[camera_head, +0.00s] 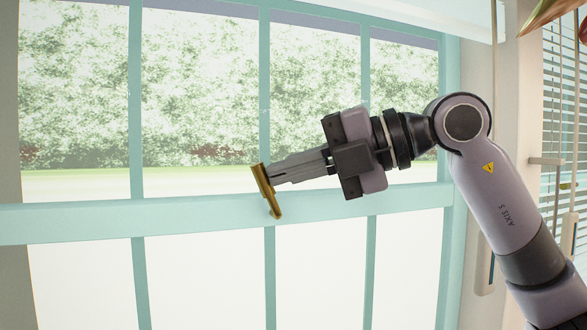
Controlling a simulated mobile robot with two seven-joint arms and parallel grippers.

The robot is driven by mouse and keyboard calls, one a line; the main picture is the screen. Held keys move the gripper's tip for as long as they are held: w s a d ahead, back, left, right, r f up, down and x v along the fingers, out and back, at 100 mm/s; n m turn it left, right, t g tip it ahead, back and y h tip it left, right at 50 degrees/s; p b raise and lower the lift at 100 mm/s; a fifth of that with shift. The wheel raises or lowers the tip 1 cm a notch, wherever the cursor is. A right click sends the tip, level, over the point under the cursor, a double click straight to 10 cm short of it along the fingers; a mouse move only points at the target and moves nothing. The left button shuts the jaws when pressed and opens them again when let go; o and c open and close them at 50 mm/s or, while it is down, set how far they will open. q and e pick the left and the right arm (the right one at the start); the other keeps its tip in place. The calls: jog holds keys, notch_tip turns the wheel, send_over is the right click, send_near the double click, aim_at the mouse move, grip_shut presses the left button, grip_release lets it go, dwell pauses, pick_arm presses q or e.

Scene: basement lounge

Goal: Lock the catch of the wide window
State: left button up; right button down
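The wide window (200,214) has a pale teal frame and a thick horizontal rail across the camera_head view. A brass-coloured catch (264,187) sits at the rail's upper edge, by a vertical bar. It has a slanted upright part and a short arm at its lower end. My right gripper (275,176) reaches in from the right, its fingers pointing left. The fingers look together, and their tips are at the catch's right side, touching it or very close. Whether any of the catch is between them cannot be seen. My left gripper is not in view.
Vertical teal bars (136,100) divide the panes, with a hedge outside. A pale wall post (520,120) and a second window with blinds (566,100) stand at the right. Part of a plant (548,14) shows at the top right. The space left of the catch is clear.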

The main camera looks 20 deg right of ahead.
aim_at(261, 187)
jog(key=shift+a, duration=0.15)
jog(key=shift+n+h, duration=0.3)
jog(key=shift+h, duration=0.2)
jog(key=a, duration=0.1)
jog(key=a+f, duration=0.1)
jog(key=a, duration=0.1)
jog(key=a+f+b, duration=0.1)
jog(key=a, duration=0.1)
jog(key=shift+s+a, duration=0.1)
jog(key=shift+d+f, duration=0.15)
jog(key=shift+d, duration=0.65)
